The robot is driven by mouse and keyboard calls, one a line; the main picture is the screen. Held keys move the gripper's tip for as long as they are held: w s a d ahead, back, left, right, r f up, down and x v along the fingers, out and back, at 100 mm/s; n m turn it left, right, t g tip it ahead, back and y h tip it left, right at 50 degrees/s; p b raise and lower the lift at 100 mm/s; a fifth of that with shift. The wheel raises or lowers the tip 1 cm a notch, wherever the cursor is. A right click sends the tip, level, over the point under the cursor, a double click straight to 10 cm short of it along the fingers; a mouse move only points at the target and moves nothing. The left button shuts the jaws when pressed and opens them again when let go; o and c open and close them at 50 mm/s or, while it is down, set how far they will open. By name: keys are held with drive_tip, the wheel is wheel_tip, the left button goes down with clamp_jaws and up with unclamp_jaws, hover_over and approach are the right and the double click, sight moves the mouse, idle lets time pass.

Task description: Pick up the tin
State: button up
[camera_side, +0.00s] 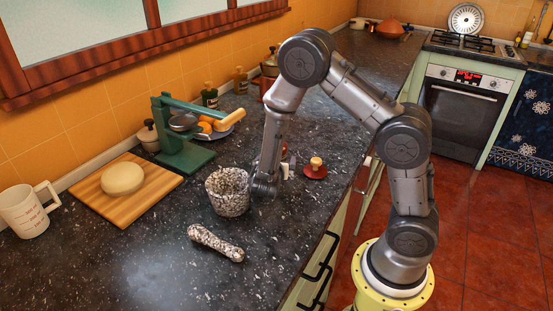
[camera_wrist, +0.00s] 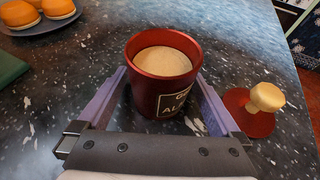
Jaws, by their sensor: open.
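The tin is a dark red can with a black label and pale brown contents (camera_wrist: 150,95). It stands upright and uncovered on the counter in the wrist view. My gripper (camera_wrist: 165,95) is open, with one finger on each side of the tin. I cannot tell whether the fingers touch it. In the side view my gripper (camera_side: 284,170) is low over the counter, and the tin is mostly hidden behind my arm. A red lid with a wooden knob (camera_wrist: 262,104) lies just right of the tin; it also shows in the side view (camera_side: 316,170).
A speckled mortar (camera_side: 228,192) stands close to the left of my arm, with its pestle (camera_side: 215,243) in front. A green press (camera_side: 182,140) and a plate of oranges (camera_wrist: 40,18) are behind. A cutting board (camera_side: 150,197) holds dough.

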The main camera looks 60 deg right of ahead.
drive_tip(key=shift+d, duration=0.15)
drive_tip(key=c, duration=1.5)
drive_tip(key=shift+w+r, duration=0.1)
drive_tip(key=shift+r, duration=0.5)
drive_tip(key=r, duration=0.2)
drive_tip(key=shift+s+r, duration=0.2)
drive_tip(key=shift+r, duration=0.1)
drive_tip(key=s+a+r, duration=0.2)
drive_tip(key=s+r, duration=0.1)
drive_tip(key=s, duration=0.1)
drive_tip(key=s+a+r, duration=0.1)
drive_tip(key=s+r, duration=0.2)
drive_tip(key=s, duration=0.1)
drive_tip(key=s+a+r, duration=0.2)
drive_tip(key=s+r, duration=0.1)
drive_tip(key=s, duration=0.1)
drive_tip(key=shift+s+a+r, duration=0.1)
drive_tip(key=shift+s+a, duration=0.2)
